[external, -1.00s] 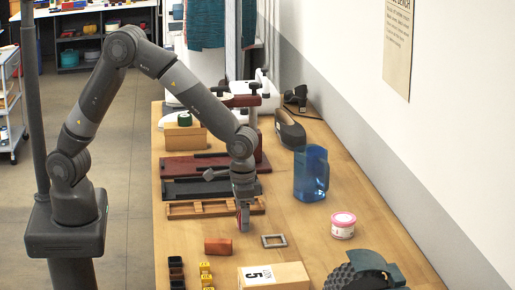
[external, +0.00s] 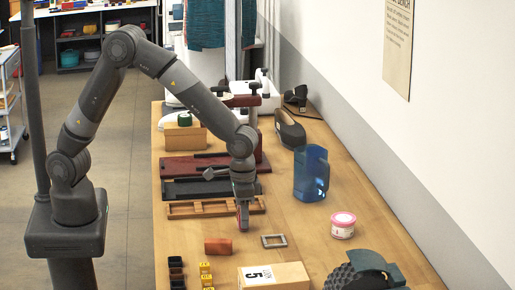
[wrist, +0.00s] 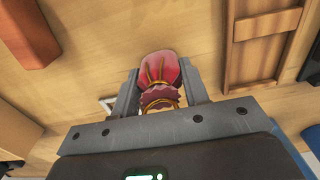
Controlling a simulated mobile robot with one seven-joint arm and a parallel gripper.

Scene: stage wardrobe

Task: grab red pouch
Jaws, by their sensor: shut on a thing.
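The red pouch (wrist: 160,70) has a gathered, ruffled neck tied with a yellow cord. In the wrist view it sits between the two fingers of my gripper (wrist: 160,88), which is shut on it. In the external view my gripper (external: 243,212) points down at the table beside the front edge of the wooden tray, and only a small bit of red shows at its fingertips. I cannot tell whether the pouch touches the table.
A reddish-brown block (external: 218,246) and a grey square frame (external: 274,241) lie close in front. The compartmented wooden tray (external: 200,209) is just behind. A blue pitcher (external: 310,175) and a pink-lidded tub (external: 342,226) stand to the right. A cardboard box (external: 290,275) is nearer.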

